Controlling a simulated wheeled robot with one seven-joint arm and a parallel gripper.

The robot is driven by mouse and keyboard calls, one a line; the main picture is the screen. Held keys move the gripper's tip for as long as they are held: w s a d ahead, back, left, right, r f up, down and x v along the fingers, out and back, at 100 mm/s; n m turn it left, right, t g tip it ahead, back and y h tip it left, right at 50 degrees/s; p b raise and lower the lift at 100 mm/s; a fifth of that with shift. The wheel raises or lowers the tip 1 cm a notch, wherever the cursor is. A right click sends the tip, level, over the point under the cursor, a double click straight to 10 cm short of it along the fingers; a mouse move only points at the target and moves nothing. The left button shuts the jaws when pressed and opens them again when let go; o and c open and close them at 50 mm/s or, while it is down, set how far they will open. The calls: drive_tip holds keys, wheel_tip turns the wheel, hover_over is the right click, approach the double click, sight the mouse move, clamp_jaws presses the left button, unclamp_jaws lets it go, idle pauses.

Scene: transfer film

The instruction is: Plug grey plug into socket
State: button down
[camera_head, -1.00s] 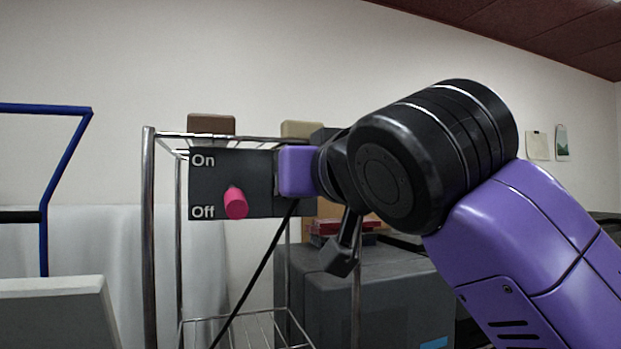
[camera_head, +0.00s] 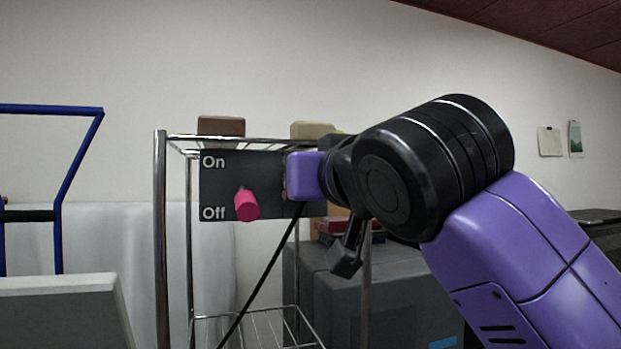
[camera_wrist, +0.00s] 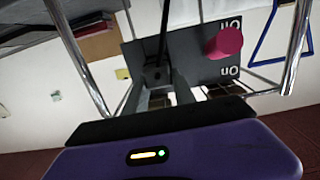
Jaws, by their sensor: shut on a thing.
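The dark panel (camera_head: 225,172) with On and Off labels hangs on a wire rack. Its pink switch (camera_head: 246,204) points down toward Off. My gripper (camera_wrist: 160,88) is at the panel's right part and covers it in the head view. In the wrist view it is shut on the grey plug (camera_wrist: 157,74), whose black cable (camera_wrist: 163,30) leads away from it. The cable (camera_head: 262,272) hangs down in the head view. The panel (camera_wrist: 195,56) and switch (camera_wrist: 224,42) appear upside down in the wrist view. I cannot make out the socket opening or whether the plug is in it.
The rack's metal post (camera_head: 160,240) stands left of the panel. Two boxes, brown (camera_head: 221,126) and tan (camera_head: 313,130), lie on top. A large grey case (camera_head: 335,285) stands behind at right. A blue frame (camera_head: 78,165) stands at left.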

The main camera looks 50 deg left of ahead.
drive_tip(key=shift+p+x, duration=1.05)
drive_tip(key=shift+x, duration=0.65)
drive_tip(key=c, duration=0.9)
unclamp_jaws()
drive_tip(key=shift+r, duration=0.1)
drive_tip(key=shift+c, duration=0.2)
drive_tip(key=b+v, duration=0.3)
drive_tip(key=v, duration=0.4)
drive_tip(key=shift+d, duration=0.35)
drive_tip(key=shift+s, duration=0.15)
